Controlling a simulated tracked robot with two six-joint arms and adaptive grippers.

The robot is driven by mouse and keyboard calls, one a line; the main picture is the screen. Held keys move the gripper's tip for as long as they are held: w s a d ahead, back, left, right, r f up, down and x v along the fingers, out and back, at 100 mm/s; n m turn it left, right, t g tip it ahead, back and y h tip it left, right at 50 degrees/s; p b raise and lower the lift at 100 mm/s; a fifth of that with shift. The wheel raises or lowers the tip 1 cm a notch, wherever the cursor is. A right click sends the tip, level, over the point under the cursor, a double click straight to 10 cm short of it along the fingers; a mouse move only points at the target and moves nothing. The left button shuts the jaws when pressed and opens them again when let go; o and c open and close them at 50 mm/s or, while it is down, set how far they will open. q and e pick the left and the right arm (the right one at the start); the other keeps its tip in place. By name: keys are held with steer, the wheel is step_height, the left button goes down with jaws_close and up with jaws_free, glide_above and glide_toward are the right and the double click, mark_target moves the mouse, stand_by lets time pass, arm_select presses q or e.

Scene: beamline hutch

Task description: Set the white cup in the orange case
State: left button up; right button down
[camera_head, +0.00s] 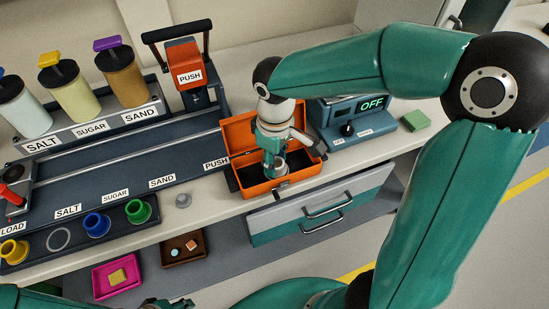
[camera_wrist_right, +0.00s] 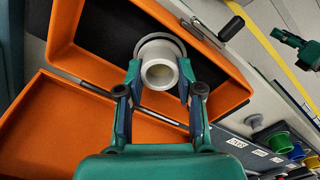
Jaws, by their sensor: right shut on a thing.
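The orange case (camera_head: 262,191) stands open on the bench with its lid tipped back; its inside is dark. My right gripper (camera_head: 274,166) points down into the case and is shut on the white cup (camera_wrist_right: 160,75). In the right wrist view the case (camera_wrist_right: 228,88) surrounds the cup, whose mouth faces the camera, with a grey ring behind it. I cannot tell whether the cup touches the case floor. A piece of my left gripper (camera_head: 180,303) shows at the bottom edge in the head view; its jaws are unclear.
A blue box reading OFF (camera_head: 352,112) stands right of the case, with a green block (camera_head: 416,120) beyond it. Left are a dark rail station, labelled jars and an orange PUSH press (camera_head: 187,70). Below the case is a drawer (camera_head: 318,210). Pink (camera_head: 117,275) and brown trays lie lower left.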

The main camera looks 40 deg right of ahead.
steer(key=c, duration=0.7)
jaws_free()
